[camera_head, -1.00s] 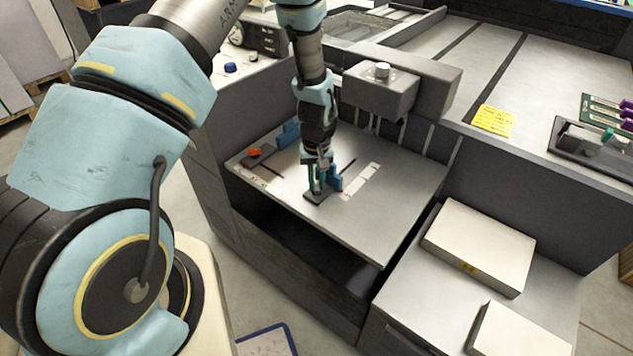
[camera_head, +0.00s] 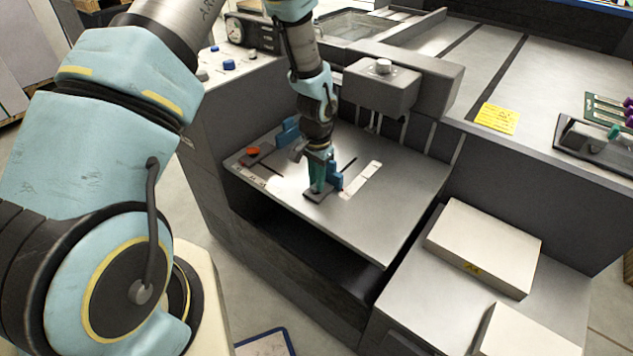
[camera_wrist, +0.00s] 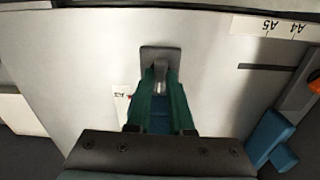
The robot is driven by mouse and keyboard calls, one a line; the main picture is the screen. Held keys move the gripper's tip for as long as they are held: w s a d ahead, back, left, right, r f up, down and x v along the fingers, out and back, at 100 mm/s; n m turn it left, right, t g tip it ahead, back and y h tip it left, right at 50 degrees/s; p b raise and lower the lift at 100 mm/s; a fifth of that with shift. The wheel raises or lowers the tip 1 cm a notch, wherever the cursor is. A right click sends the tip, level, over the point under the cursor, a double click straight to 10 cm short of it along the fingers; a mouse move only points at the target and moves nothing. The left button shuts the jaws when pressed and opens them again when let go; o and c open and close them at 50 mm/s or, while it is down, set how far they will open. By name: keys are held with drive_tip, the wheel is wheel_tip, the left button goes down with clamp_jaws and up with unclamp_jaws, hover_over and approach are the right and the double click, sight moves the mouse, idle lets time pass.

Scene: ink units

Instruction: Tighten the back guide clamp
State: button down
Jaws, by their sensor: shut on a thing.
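My gripper (camera_head: 318,187) points down at a guide clamp (camera_head: 313,195) on the grey feed table. In the wrist view its green fingers (camera_wrist: 160,95) are shut on the clamp's grey upright part (camera_wrist: 160,72), above a dark base plate (camera_wrist: 150,54). The fingers hide much of the clamp. A blue guide (camera_head: 335,179) stands right beside it. A second clamp with an orange-red top (camera_head: 253,151) lies farther left, near another blue guide (camera_head: 287,131); this pair also shows at the wrist view's right edge. Which clamp is the back one is not marked.
The feed table (camera_head: 360,225) has size marks and dark slots. A grey overhanging head (camera_head: 380,88) stands close behind my gripper. Pale boxes (camera_head: 485,245) lie at the lower right. A gauge and blue knobs (camera_head: 228,65) are at the upper left.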

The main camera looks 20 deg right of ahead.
drive_tip(key=m, duration=0.4)
drive_tip(key=shift+m, duration=2.3)
drive_tip(key=c, duration=0.8)
unclamp_jaws()
wheel_tip(320, 180, up, 11)
drive_tip(key=b, duration=0.1)
drive_tip(key=shift+f, duration=0.1)
